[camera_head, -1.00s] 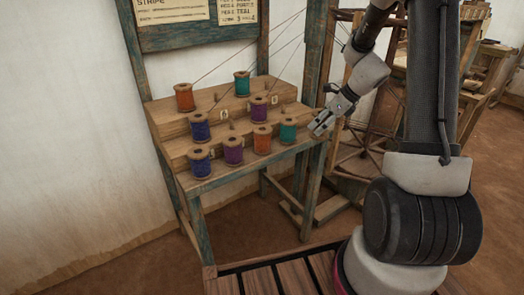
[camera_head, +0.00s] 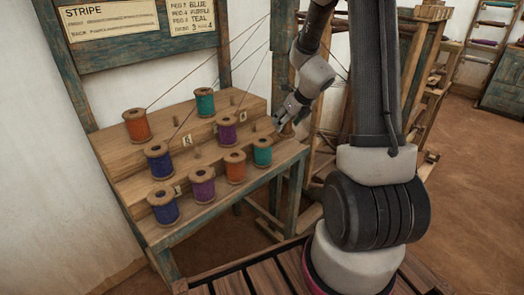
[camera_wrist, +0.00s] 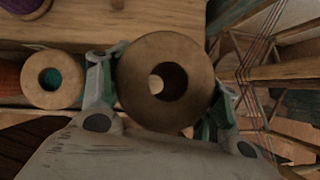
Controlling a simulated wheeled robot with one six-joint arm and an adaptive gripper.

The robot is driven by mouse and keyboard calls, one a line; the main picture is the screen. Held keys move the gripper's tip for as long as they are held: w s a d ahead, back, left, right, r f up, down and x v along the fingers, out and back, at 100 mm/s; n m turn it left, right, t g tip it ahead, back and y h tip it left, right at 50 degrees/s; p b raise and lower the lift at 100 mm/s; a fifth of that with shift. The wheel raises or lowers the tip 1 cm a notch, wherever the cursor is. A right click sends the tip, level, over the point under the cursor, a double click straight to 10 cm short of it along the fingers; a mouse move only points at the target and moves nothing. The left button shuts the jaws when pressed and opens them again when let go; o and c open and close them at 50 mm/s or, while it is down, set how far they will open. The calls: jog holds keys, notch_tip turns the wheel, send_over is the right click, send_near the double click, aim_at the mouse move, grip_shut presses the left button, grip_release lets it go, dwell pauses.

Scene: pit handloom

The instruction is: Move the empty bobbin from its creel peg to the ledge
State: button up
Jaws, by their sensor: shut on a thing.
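My gripper (camera_head: 285,120) hangs by the right end of the creel (camera_head: 285,152), just right of the teal bobbin (camera_head: 262,151) in the front row. In the wrist view my gripper (camera_wrist: 162,90) is shut on a bare wooden bobbin (camera_wrist: 140,92), one finger on each side. Its round end faces the camera, with a dark hole in the middle. No thread shows on it, though its barrel is mostly hidden. In the head view my gripper largely hides it. I cannot tell which surface is meant as the ledge.
Blue (camera_head: 165,206), purple (camera_head: 202,187) and orange (camera_head: 235,168) bobbins stand along the creel's front. Blue (camera_head: 159,162), purple (camera_head: 226,133), orange (camera_head: 137,126) and teal (camera_head: 205,103) ones stand on higher steps. Threads run up from some. A wooden frame stands right, behind my arm.

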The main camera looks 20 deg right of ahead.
notch_tip(320, 180, down, 7)
jog(key=shift+r, duration=0.1)
dwell(0.3)
jog(key=o, duration=1)
